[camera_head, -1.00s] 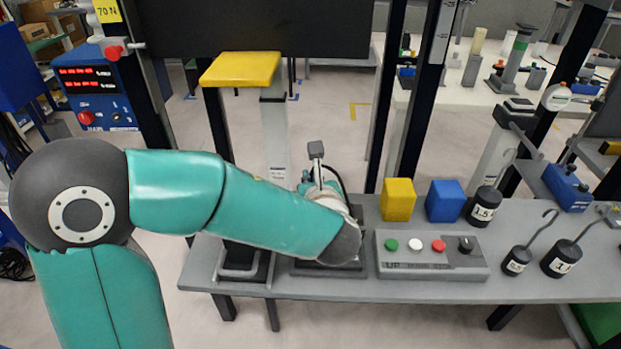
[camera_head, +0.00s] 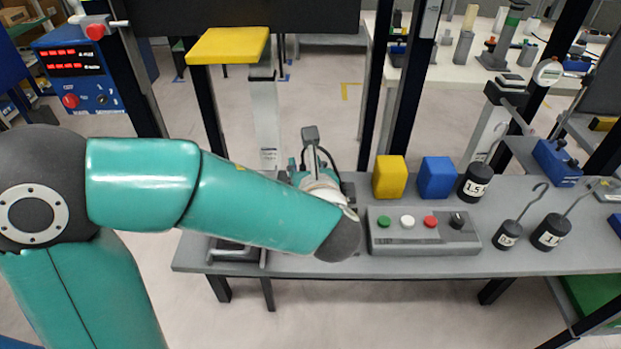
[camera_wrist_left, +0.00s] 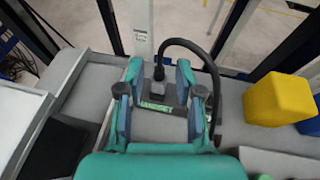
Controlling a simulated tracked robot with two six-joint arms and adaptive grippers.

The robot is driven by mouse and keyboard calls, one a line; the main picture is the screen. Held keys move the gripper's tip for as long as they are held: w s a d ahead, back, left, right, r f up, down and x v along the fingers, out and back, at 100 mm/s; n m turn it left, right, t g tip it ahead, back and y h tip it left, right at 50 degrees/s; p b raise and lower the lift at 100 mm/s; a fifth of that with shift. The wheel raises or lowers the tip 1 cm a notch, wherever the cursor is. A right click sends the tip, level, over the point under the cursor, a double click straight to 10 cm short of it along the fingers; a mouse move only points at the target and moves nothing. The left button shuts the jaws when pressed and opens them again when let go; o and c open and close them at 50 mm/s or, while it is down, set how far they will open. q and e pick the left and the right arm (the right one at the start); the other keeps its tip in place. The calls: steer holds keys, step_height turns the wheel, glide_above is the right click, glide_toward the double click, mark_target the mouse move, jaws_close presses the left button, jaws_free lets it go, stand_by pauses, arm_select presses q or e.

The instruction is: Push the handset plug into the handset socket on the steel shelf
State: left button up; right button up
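The handset plug (camera_wrist_left: 158,86) is a dark grey block with a black cable leaving its top and arching to the right in the left wrist view. A green HANDSET label (camera_wrist_left: 155,107) shows just below the plug. The steel shelf (camera_head: 520,265) is the long grey surface under the gripper; the left gripper (camera_head: 318,182) shows there partly hidden by its own wrist. I cannot make out the socket opening or whether the plug touches it. My right gripper is in no view.
A yellow block (camera_head: 389,177), a blue block (camera_head: 437,178) and a button box (camera_head: 422,232) stand just right of the gripper. Black hooked weights (camera_head: 551,232) stand farther right. Dark uprights (camera_head: 374,90) rise behind the shelf.

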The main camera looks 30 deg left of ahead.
arm_select(q)
steer(key=v, duration=0.8)
